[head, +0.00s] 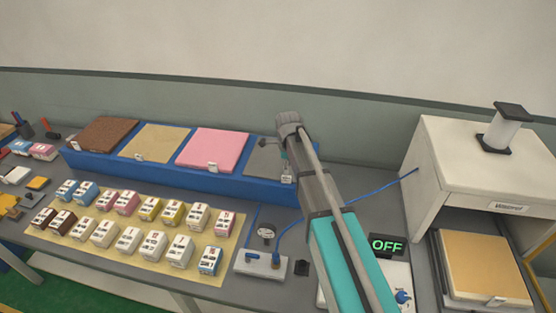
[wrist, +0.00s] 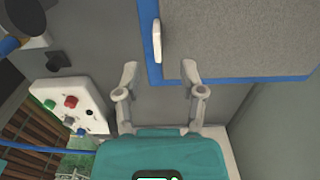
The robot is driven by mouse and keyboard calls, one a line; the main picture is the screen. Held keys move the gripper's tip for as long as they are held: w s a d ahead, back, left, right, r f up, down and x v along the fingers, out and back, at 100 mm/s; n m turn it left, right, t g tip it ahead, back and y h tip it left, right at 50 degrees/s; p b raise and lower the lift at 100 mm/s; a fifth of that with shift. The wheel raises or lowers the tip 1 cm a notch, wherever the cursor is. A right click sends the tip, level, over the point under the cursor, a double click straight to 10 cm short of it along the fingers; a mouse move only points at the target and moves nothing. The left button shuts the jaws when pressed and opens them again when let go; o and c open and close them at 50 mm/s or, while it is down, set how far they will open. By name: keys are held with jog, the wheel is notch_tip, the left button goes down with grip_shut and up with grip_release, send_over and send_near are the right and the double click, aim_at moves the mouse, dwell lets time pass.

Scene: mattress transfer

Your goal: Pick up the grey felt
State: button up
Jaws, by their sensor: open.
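The grey felt (head: 262,158) is a flat square at the right end of the blue rack, partly hidden behind my arm in the head view. In the wrist view the felt (wrist: 245,38) fills the upper right, with a white tag (wrist: 157,41) at its left edge. My gripper (wrist: 160,72) is open and empty. Its two fingertips point toward the rack's edge, near the felt's tagged corner, and seem apart from the felt. The gripper's fingers are hard to make out in the head view.
The blue rack (head: 120,165) also holds brown, tan and pink sheets. Several small cartons stand on a yellow mat (head: 95,252) in front. A white press (head: 450,150) stands at the right. A control box (wrist: 70,105) and blue cable lie near my arm.

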jog(key=shift+a+f+b, duration=0.15)
jog(key=shift+f+b, duration=2.25)
jog(key=shift+f, duration=0.1)
grip_shut()
